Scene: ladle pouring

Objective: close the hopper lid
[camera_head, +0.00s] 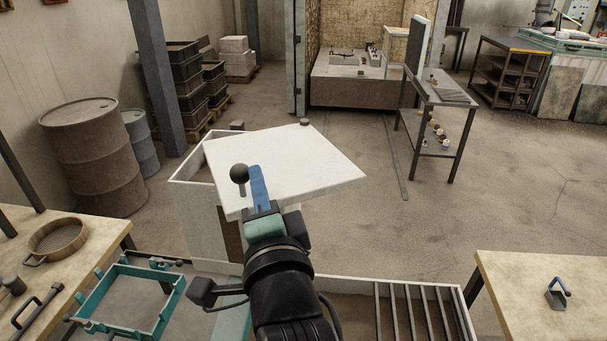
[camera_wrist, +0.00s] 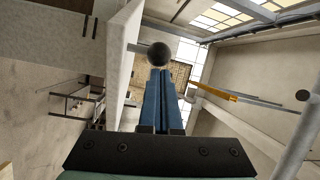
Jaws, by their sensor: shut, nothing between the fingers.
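The hopper is a white box (camera_head: 207,235) in the middle of the head view. Its lid (camera_head: 290,160) is a flat white slab, turned askew and reaching past the box to the right. The left part of the hopper's opening is uncovered. A dark round knob on a short stem (camera_head: 239,173) stands near the lid's front left edge. My gripper (camera_head: 257,170) is shut and empty, its blue fingers just right of the knob. In the wrist view the knob (camera_wrist: 158,54) shows just beyond the fingertips (camera_wrist: 163,72); I cannot tell whether they touch. The lid (camera_wrist: 123,65) shows as a pale panel at left.
A teal frame (camera_head: 130,300) and a worktable with a round sieve (camera_head: 57,240) lie at left. A slatted tray (camera_head: 410,305) is at front right, beside a table (camera_head: 510,300) with a small blue-handled tool (camera_head: 558,294). The floor right of the lid is clear.

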